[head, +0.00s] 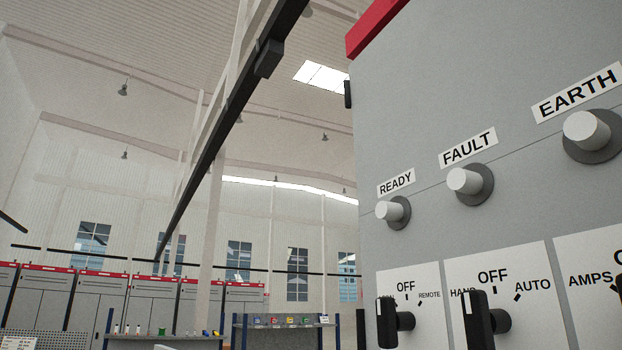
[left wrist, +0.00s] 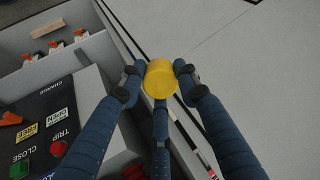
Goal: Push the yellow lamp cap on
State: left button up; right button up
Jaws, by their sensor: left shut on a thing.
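The yellow lamp cap (left wrist: 160,74) is in the left wrist view, held between the blue fingers of my left gripper (left wrist: 159,86). The gripper is shut on it. In the head view the grey cabinet front (head: 430,105) carries white lamp posts without coloured caps on dark round bases. One sits under READY (head: 388,211), one under FAULT (head: 464,181) and one under EARTH (head: 586,131). Neither gripper shows in the head view, so the cap's distance from the posts cannot be told.
Black rotary switches (head: 480,318) stick out below the lamps. In the left wrist view a dark panel (left wrist: 50,125) with CHARGE, TRIP and CLOSE labels and a grey compartmented tray (left wrist: 45,47) lie left of the fingers. Benches (head: 285,330) stand far off.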

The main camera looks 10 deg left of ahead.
pick_arm(q)
jog(key=s+d+r+m+t+h+p, duration=0.1)
jog(key=s+r+m+h+p, duration=0.1)
jog(key=r, duration=1.3)
jog(key=s+d+r+m+t+h+p, duration=0.1)
jog(key=r+m+h, duration=0.3)
jog(key=r, duration=1.1)
jog(key=s+d+r+m+t+h+p, duration=0.1)
jog(key=r+h, duration=0.6)
jog(key=r, duration=0.8)
jog(key=s+m+p, duration=0.1)
jog(key=s+m, duration=0.1)
jog(key=shift+s+d+t+h+p, duration=0.25)
jog(key=shift+s+t+h+p, duration=0.05)
jog(key=shift+t+p, duration=0.1)
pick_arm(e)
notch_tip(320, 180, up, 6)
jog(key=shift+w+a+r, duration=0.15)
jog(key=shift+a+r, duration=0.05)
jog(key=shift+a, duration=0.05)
pick_arm(q)
jog(key=shift+r+m, duration=0.1)
jog(key=shift+m, duration=0.2)
jog(key=shift+p+x, duration=0.65)
jog(key=shift+x, duration=2.25)
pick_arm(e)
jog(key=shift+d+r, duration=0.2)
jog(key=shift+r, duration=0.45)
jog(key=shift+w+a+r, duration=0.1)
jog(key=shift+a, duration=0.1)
